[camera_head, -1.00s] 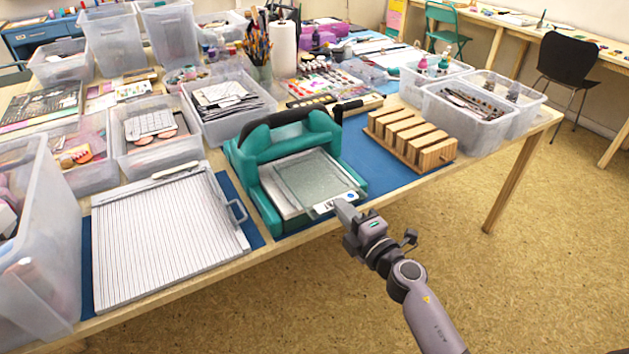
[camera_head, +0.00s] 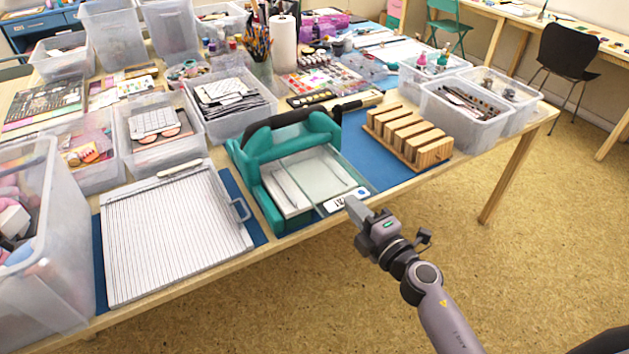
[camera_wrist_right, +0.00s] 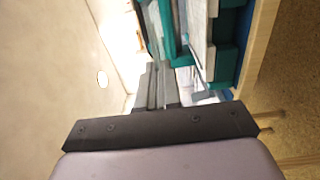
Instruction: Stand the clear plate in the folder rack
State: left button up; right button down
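The clear plate (camera_head: 325,175) lies nearly flat on the bed of the teal press (camera_head: 262,185), shifted toward its right side. It has a white label at its near edge. My right gripper (camera_head: 354,206) is shut on this near edge, at the table's front. In the right wrist view, its fingers (camera_wrist_right: 158,85) are close together beside the press; the grip itself is hard to make out there. The wooden slotted rack (camera_head: 408,140), which I take as the folder rack, stands right of the press with several upright blocks. My left gripper is not in view.
A white ridged board (camera_head: 170,235) lies left of the press. Clear bins (camera_head: 465,115) stand behind and right of the rack, and more (camera_head: 45,240) fill the left. A blue mat (camera_head: 370,160) shows bare between press and rack. Open floor lies in front.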

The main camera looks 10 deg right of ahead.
jog(key=r+b+v, duration=0.1)
jog(key=r+v, duration=0.1)
jog(key=v, duration=1.4)
jog(key=shift+r+b, duration=0.3)
jog(key=w+r+m+t+h, duration=0.1)
jog(key=w+r+m+h, duration=0.3)
jog(key=r+h, duration=0.1)
jog(key=shift+w+a+h, duration=0.2)
jog(key=shift+a+h, duration=0.05)
jog(key=shift+h, duration=0.35)
